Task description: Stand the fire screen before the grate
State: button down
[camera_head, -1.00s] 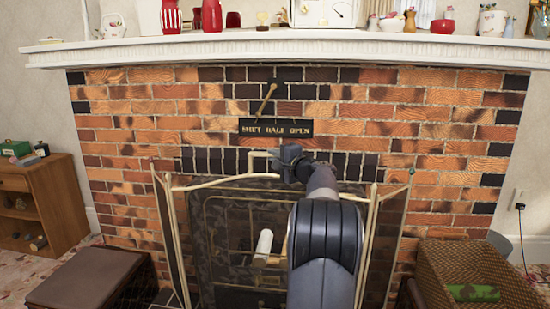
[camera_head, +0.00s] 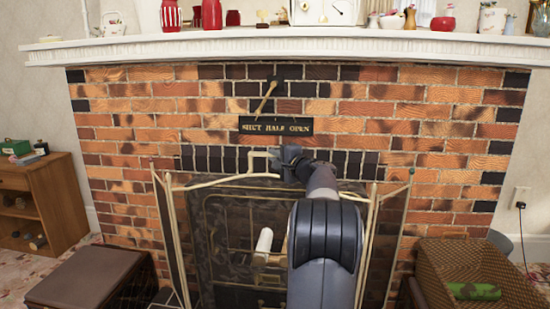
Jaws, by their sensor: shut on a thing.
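The fire screen (camera_head: 168,215) is a brass-framed folding screen with dark mesh side panels. It stands upright in front of the brick fireplace opening, with its side panels angled. A brass handle (camera_head: 259,155) rises from the middle of its top edge. My gripper (camera_head: 284,163) is at the top of the screen, shut on the handle's right end. The fingertips are small and partly hidden by my wrist. The grate (camera_head: 230,225) is dimly visible behind the mesh. My arm hides the right middle of the screen, and the screen's foot is partly out of view.
A brown leather-topped box (camera_head: 85,275) stands at the lower left and a wicker basket (camera_head: 480,258) at the lower right. A white mantel shelf (camera_head: 280,50) with ornaments runs above. A wooden cabinet (camera_head: 45,200) stands at the far left. A lettered sign (camera_head: 276,125) hangs on the brick.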

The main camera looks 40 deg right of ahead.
jog(key=shift+f+b, duration=0.9)
jog(key=shift+b, duration=0.55)
dwell(1.3)
jog(key=shift+s+a, duration=0.1)
jog(key=c, duration=1.5)
grip_release()
jog(key=shift+o, duration=0.9)
jog(key=shift+f, duration=0.45)
jog(key=shift+o, duration=1)
jog(key=shift+r, duration=0.1)
jog(key=shift+r, duration=0.1)
jog(key=shift+s, duration=0.15)
